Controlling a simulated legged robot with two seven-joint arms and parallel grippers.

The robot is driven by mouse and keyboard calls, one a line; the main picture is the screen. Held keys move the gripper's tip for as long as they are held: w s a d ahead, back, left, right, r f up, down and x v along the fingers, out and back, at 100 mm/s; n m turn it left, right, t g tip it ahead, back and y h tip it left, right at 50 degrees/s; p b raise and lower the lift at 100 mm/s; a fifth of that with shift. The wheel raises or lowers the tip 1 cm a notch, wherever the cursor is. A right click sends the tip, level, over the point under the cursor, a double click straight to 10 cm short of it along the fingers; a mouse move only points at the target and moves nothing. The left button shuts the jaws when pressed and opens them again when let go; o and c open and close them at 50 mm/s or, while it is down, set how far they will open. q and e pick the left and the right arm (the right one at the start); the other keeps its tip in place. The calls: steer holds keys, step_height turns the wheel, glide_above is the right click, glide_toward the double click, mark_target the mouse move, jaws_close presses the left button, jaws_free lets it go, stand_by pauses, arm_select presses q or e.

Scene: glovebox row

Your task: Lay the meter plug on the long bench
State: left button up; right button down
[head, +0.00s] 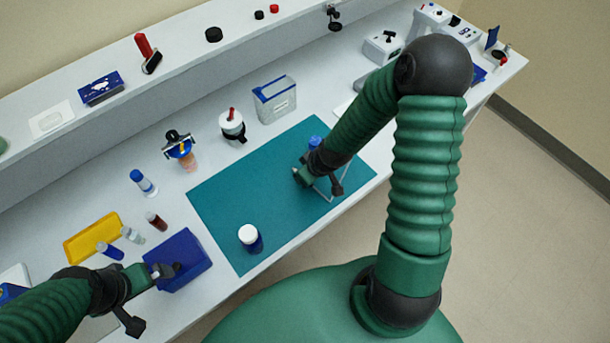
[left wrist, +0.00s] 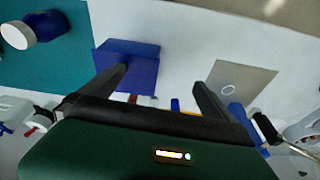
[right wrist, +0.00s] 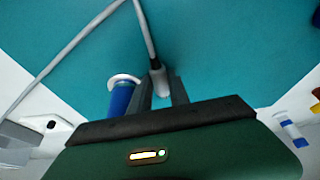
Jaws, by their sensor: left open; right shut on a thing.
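The meter plug (right wrist: 160,80) is a pale grey piece on a grey cable. My right gripper (right wrist: 162,92) is shut on it, over the teal mat in the right wrist view. In the head view the plug is hidden behind my right wrist; only its cable (head: 322,192) shows. I cannot tell whether the plug touches the mat. The long bench (head: 330,98) is white and runs diagonally across the head view. My left gripper (left wrist: 160,80) is open and empty, by the dark blue box (head: 190,262) at the bench's left part.
The teal mat (head: 225,205) has clear room in its middle. A white-capped blue jar (head: 250,238) stands near its front edge. A blue bottle (right wrist: 120,97) is close beside my right gripper.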

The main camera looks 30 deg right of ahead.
steer(key=c, duration=1.2)
jaws_free()
steer(key=shift+f, duration=0.1)
steer(key=shift+c, duration=0.2)
